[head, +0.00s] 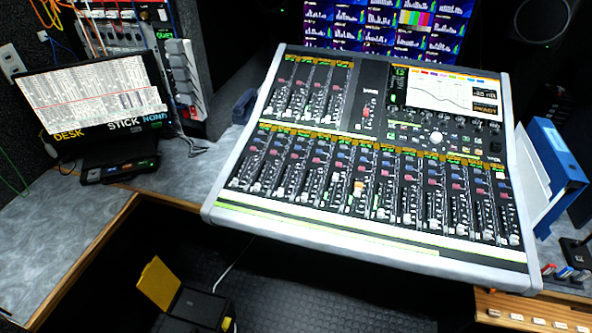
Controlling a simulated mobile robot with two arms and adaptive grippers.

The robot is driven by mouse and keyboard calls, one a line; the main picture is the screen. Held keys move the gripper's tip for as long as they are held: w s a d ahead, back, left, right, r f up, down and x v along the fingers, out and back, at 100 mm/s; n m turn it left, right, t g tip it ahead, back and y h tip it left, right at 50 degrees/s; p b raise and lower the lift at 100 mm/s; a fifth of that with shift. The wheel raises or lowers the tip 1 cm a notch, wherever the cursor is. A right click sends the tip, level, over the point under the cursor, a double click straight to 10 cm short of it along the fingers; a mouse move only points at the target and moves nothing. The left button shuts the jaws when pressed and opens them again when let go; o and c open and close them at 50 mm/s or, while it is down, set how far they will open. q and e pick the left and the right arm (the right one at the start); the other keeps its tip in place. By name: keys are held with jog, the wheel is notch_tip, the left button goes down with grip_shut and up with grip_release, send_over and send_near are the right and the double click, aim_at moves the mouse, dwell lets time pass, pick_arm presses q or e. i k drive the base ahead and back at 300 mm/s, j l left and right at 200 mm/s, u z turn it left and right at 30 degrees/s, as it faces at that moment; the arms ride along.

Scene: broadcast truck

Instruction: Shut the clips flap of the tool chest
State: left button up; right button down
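A black box with yellow parts (192,308), which looks like the tool chest, stands low at the bottom of the head view, below the desk. A yellow flap (158,283) stands raised and tilted at its left side, so it is open. I cannot read any label on it, so I cannot tell whether it is the clips flap. The lower part of the chest is cut off by the frame edge. Neither of my grippers is in view.
A large mixing console (375,170) fills the middle. Dark studded floor (310,290) lies right of the chest, with a thin white cable. A wooden drawer front (530,312) is at bottom right.

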aim_at(157, 282)
jog(key=u, duration=1.4)
